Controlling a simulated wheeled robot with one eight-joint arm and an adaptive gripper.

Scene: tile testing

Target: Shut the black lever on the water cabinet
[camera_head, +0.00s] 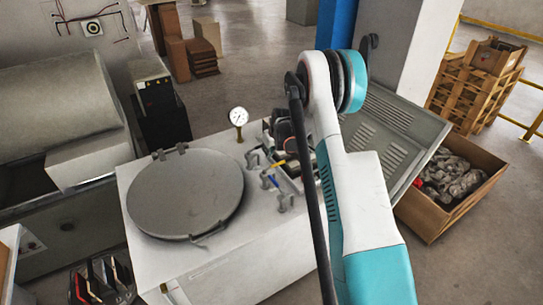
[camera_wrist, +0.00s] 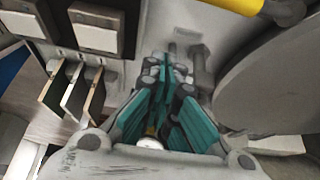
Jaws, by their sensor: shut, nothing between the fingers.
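One valve has a yellow handle (camera_head: 279,162) and another a blue handle (camera_head: 270,182). I cannot pick out the black lever for certain in either view. My gripper (camera_wrist: 165,72) is in the middle of the wrist view, its teal fingers together and empty. Grey pipe fittings (camera_wrist: 200,72) are just beyond the fingertips; whether they touch cannot be told. My arm hides much of the valve area in the head view.
In the wrist view, a round grey plate (camera_wrist: 275,80) fills the right and a yellow bar (camera_wrist: 235,4) crosses the top right. Several thin upright plates (camera_wrist: 75,95) stand at left. A cardboard box (camera_head: 450,190) and wooden crates (camera_head: 475,85) stand right of the cabinet.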

